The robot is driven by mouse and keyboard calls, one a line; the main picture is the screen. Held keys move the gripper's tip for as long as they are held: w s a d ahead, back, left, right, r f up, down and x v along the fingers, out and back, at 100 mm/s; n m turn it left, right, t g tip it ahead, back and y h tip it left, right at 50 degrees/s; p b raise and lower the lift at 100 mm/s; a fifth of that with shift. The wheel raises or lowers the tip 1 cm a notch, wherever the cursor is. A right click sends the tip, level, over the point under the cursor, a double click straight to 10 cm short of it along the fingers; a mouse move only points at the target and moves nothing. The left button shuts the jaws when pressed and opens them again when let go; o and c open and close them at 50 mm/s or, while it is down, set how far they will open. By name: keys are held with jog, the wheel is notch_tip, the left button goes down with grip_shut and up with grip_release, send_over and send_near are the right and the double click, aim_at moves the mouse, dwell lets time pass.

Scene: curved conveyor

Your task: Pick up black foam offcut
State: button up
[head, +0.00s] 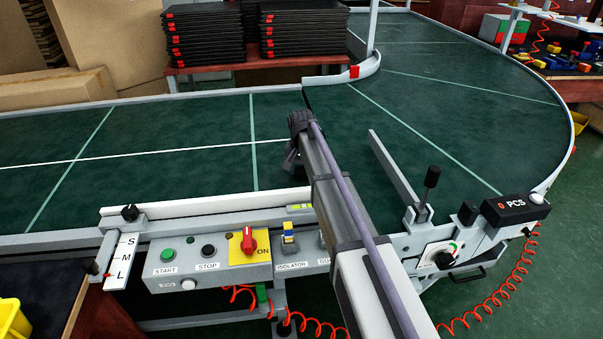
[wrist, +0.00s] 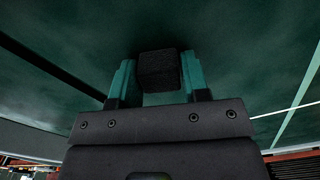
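The black foam offcut (wrist: 158,66) is a small dark block in the wrist view. It lies between the two teal fingertips of my gripper (wrist: 158,80). The fingers are set apart by about the block's width, one on each side. I cannot tell whether they touch it or leave a narrow gap. In the head view my arm reaches over the green belt, with the dark wrist (head: 302,124) low near the belt. My fingers and the offcut are hidden there.
The green conveyor belt (head: 180,120) is otherwise bare and curves away at right. A grey guide bar (head: 393,168) stands right of my arm. A control box (head: 205,272) with a red switch lines the near edge. Black stacked trays (head: 205,35) stand behind the belt.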

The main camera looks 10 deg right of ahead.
aim_at(301, 168)
jog(key=c, duration=0.5)
notch_tip(301, 168, up, 10)
jog(key=p, duration=1)
jog(key=shift+r, duration=0.15)
jog(key=shift+f, duration=0.2)
